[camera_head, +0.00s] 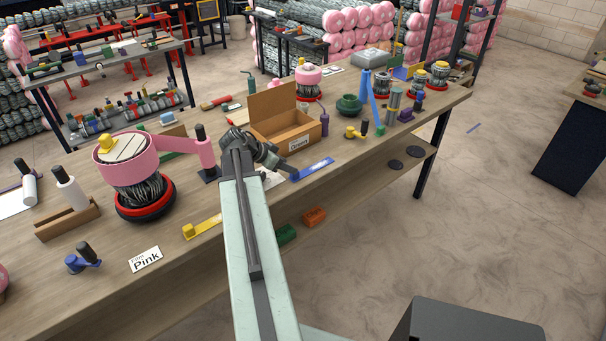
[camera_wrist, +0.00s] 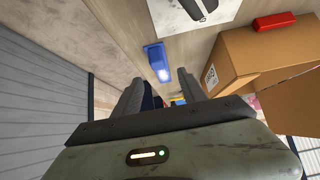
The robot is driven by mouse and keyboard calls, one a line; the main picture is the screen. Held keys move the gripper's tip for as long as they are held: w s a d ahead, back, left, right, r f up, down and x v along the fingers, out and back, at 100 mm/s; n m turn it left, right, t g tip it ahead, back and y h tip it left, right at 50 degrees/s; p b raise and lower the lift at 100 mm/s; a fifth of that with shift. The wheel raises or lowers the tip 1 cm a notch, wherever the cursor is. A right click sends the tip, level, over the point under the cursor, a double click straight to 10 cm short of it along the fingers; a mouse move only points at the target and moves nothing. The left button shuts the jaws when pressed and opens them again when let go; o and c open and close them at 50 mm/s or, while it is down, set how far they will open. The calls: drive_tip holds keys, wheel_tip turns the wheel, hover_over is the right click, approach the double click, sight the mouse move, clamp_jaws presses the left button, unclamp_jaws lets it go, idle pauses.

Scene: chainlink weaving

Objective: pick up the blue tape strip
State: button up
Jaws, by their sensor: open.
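A flat blue strip (camera_head: 312,169) lies near the front edge of the workbench, right of my gripper. In the wrist view a blue strip (camera_wrist: 156,62) with a bright glare spot lies ahead of the fingers, near the bench edge. My gripper (camera_wrist: 160,88) is open, its two grey fingers apart, and the strip is beyond their tips, not between them. In the head view my gripper (camera_head: 268,160) is above the bench, close to the strip's left end.
An open cardboard box (camera_head: 272,136) stands close behind the gripper; it fills the right of the wrist view (camera_wrist: 250,65), with a red block (camera_wrist: 274,21) beyond. A yellow strip (camera_head: 204,225) and a pink-topped machine (camera_head: 133,178) are at left.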

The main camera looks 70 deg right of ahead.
drive_tip(key=shift+x, duration=0.8)
drive_tip(key=b+x, duration=0.4)
drive_tip(key=shift+a+f, duration=0.15)
drive_tip(key=shift+f, duration=0.5)
drive_tip(key=shift+s+b, duration=0.2)
drive_tip(key=shift+b, duration=0.1)
drive_tip(key=shift+r, duration=0.1)
clamp_jaws()
